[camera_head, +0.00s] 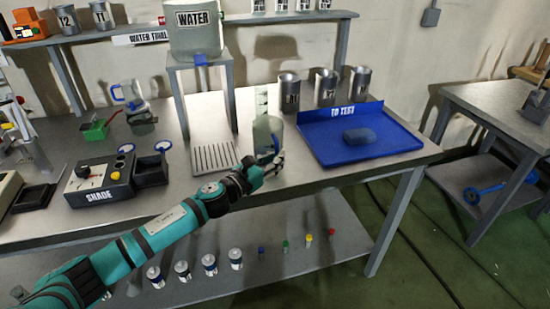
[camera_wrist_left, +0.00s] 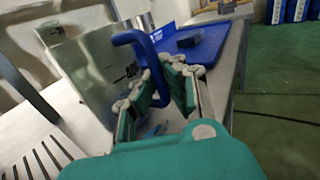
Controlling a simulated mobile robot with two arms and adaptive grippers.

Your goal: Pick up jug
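The jug (camera_head: 267,132) is a clear, greyish vessel at the front of the metal bench, left of the blue tray. In the left wrist view the jug (camera_wrist_left: 88,75) has dark lettering and a blue handle (camera_wrist_left: 135,42). My left gripper (camera_head: 262,172) is at the near side of the jug. Whether the jug's base touches the bench is unclear. My right gripper is out of view.
The blue TO TEST tray (camera_head: 400,145) with a dark blue block (camera_head: 362,135) is to the right. Metal cups (camera_head: 289,92) stand behind. A slotted drain (camera_head: 213,158) and a WATER tank (camera_head: 195,38) on a stand are left. Another vessel (camera_head: 130,93) stands farther left.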

